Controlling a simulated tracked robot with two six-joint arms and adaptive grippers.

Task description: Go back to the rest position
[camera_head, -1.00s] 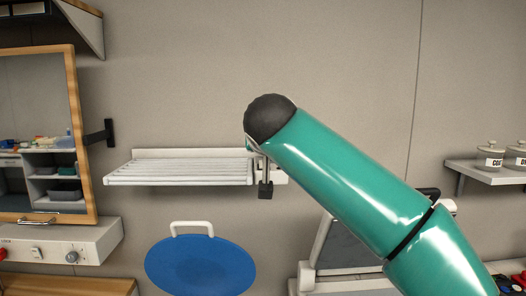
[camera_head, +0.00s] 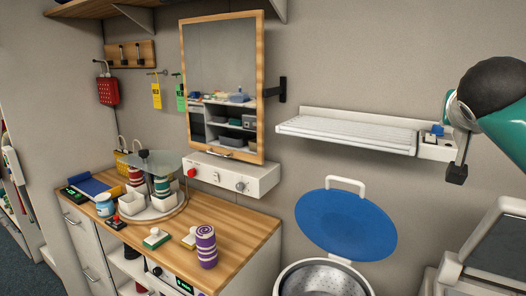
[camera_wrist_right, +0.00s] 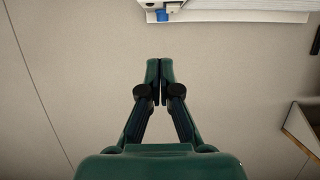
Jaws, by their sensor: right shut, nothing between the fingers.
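My right gripper (camera_wrist_right: 160,72) is shut and empty in the right wrist view, with its fingertips together in front of the bare grey wall (camera_wrist_right: 235,70). In the head view a teal and black part of my arm (camera_head: 497,105) reaches in from the right edge, in front of the right end of the white slatted rack (camera_head: 350,130). The right gripper's fingers do not show in the head view. The rack's underside edge also shows at the top of the right wrist view (camera_wrist_right: 240,15). My left gripper is not in view.
A wooden counter (camera_head: 245,222) at the left carries a carousel, a purple striped cylinder (camera_head: 206,246) and small items. A wood-framed mirror (camera_head: 223,85) is above a white control box (camera_head: 228,177). A blue lid (camera_head: 345,225) stands up behind a steel drum (camera_head: 322,280). A grey panel (camera_head: 497,250) is lower right.

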